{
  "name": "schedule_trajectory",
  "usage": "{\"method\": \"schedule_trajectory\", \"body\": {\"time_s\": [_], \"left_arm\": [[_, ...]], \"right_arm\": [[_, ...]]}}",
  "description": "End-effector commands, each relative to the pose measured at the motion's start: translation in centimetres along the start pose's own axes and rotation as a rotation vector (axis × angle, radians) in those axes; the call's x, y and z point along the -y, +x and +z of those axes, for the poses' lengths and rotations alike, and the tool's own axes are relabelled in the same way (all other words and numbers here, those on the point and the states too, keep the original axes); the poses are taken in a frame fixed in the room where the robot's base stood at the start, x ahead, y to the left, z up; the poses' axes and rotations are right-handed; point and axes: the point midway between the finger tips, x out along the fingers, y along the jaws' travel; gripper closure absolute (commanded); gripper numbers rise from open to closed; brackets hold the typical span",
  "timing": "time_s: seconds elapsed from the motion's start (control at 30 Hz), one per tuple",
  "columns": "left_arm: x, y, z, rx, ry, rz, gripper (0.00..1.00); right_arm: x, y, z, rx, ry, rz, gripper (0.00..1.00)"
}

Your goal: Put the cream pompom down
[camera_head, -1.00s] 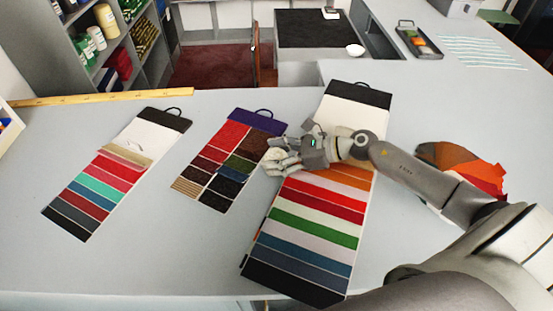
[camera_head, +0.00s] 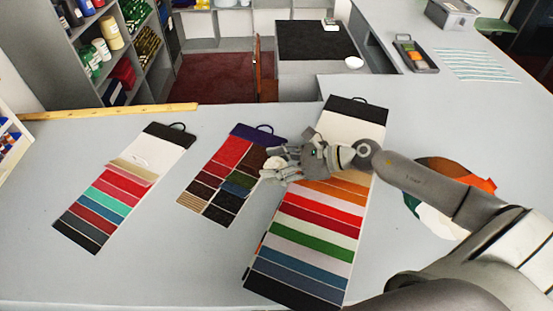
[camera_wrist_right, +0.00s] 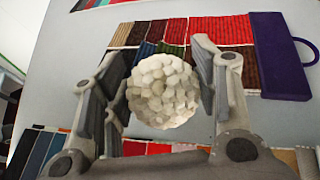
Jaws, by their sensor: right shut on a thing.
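The cream pompom (camera_wrist_right: 163,91), a round bumpy ball, is between the two fingers of my right gripper (camera_wrist_right: 160,88) in the wrist view. My right gripper is shut on it. In the head view my right gripper (camera_head: 270,170) is over the counter, between the purple-topped swatch card (camera_head: 259,131) and the large striped swatch card (camera_head: 350,126). The pompom is mostly hidden by the fingers there. In the wrist view the purple-topped card (camera_wrist_right: 278,55) lies beyond the pompom. My left gripper is not in view.
A third swatch card (camera_head: 165,146) lies at the left. A fan of coloured fabric (camera_head: 430,180) lies at the right, partly behind my arm. A yellow ruler (camera_head: 110,111) lies along the back edge. Bare grey counter (camera_head: 140,265) is at the front left.

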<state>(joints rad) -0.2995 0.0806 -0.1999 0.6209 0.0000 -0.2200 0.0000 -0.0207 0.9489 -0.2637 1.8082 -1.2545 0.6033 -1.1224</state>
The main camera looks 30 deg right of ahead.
Motion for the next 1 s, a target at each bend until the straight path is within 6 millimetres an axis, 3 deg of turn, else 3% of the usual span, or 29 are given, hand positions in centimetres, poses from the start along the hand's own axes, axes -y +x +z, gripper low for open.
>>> {"method": "schedule_trajectory", "body": {"time_s": [0.03, 0.33, 0.43, 0.57, 1.0], "left_arm": [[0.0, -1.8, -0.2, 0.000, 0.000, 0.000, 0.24], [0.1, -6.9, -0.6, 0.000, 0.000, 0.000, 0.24], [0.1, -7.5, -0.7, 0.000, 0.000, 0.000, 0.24], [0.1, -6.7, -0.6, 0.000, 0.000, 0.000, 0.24], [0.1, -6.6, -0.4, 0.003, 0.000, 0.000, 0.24]], "right_arm": [[-0.7, -0.7, 1.5, -0.001, 0.000, 0.002, 0.61], [-5.2, -2.3, 4.6, -0.002, 0.004, 0.005, 0.61], [-7.9, -2.8, 5.3, -0.002, 0.000, 0.007, 0.61], [-9.9, -3.1, 5.6, -0.001, -0.003, 0.006, 0.61], [-11.7, -3.5, 6.3, 0.001, 0.000, 0.001, 0.61]]}}
